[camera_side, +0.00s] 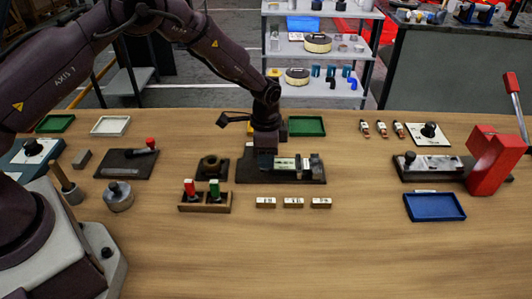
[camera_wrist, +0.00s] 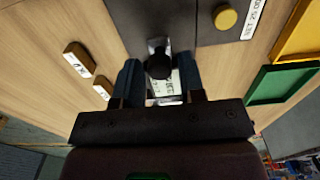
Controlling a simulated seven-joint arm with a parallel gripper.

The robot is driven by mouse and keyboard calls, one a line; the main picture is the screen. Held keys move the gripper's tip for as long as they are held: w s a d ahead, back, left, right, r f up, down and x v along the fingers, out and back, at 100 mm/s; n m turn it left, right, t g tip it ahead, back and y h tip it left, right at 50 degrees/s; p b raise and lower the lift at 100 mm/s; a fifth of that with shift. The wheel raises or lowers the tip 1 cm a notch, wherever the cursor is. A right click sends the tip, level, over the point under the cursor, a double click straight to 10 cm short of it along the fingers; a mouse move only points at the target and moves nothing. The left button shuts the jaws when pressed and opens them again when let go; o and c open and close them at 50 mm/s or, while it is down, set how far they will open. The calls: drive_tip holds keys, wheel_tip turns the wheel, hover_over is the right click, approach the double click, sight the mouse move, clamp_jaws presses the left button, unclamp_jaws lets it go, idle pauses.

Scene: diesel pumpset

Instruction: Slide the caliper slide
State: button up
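The caliper fixture is a dark base plate (camera_side: 310,179) with a pale scale strip and metal jaw pieces, in the middle of the bench in the side view. My gripper (camera_side: 266,163) points down over its left part. In the wrist view, my gripper (camera_wrist: 158,75) has its two blue-grey fingers apart. A black round knob (camera_wrist: 158,67) on a metal slide lies between them, with a visible gap around it. A pale labelled strip (camera_wrist: 166,87) shows below the knob. The side view hides the knob behind my gripper, and contact with the fingers cannot be told.
Several small labelled blocks (camera_side: 293,202) lie in front of the fixture. A wooden holder (camera_side: 205,208) with red and green pieces stands front left. A green tray (camera_side: 307,126) is behind. A red lever press (camera_side: 495,160) and blue tray (camera_side: 435,207) are right. The front bench is clear.

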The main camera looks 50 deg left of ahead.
clamp_jaws()
drive_tip(key=shift+s+a, duration=1.1)
drive_tip(key=shift+o, duration=1.7)
unclamp_jaws()
wheel_tip(320, 180, up, 13)
